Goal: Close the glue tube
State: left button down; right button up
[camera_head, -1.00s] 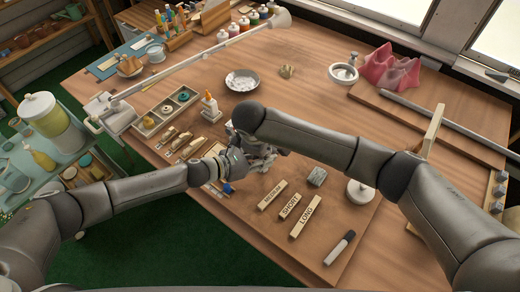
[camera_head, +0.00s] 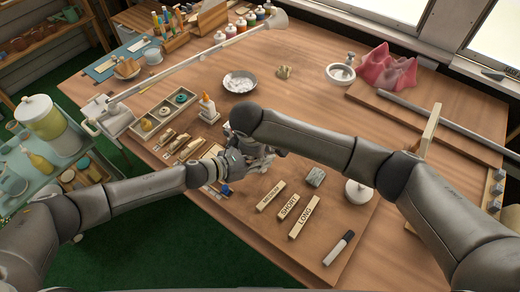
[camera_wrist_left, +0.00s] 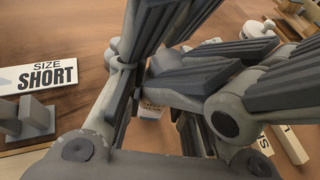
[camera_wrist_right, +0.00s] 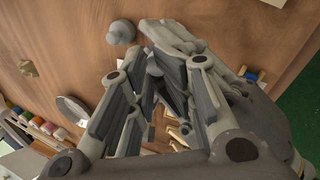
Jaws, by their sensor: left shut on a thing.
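My left gripper (camera_head: 238,160) and my right gripper (camera_head: 264,158) are close together above the front left of the wooden table, and their fingers overlap in view. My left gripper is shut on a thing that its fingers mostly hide. A pale piece with small dark marks (camera_wrist_left: 151,108) shows between the fingers in the left wrist view; I cannot tell if it is the glue tube. In the right wrist view my right gripper (camera_wrist_right: 160,95) faces a cluttered gap, and its hold is unclear. A white glue bottle with an orange tip (camera_head: 207,107) stands upright behind the grippers.
A compartment tray (camera_head: 165,110) stands at the left. A lamp arm (camera_head: 190,61) crosses the back left.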

notch_tip(320, 180, up, 4)
jog(key=shift+a+r, duration=0.1)
jog(key=shift+r, duration=0.15)
jog(key=shift+o, duration=0.5)
jog(key=o, duration=0.5)
jog(key=shift+c, duration=0.2)
jog(key=shift+r, duration=0.1)
jog(key=v, duration=1.1)
jog(key=shift+s+r, duration=0.2)
jog(key=shift+r, duration=0.15)
jog(key=shift+a, duration=0.1)
pick_arm(q)
jog(key=c, duration=1.2)
grip_release()
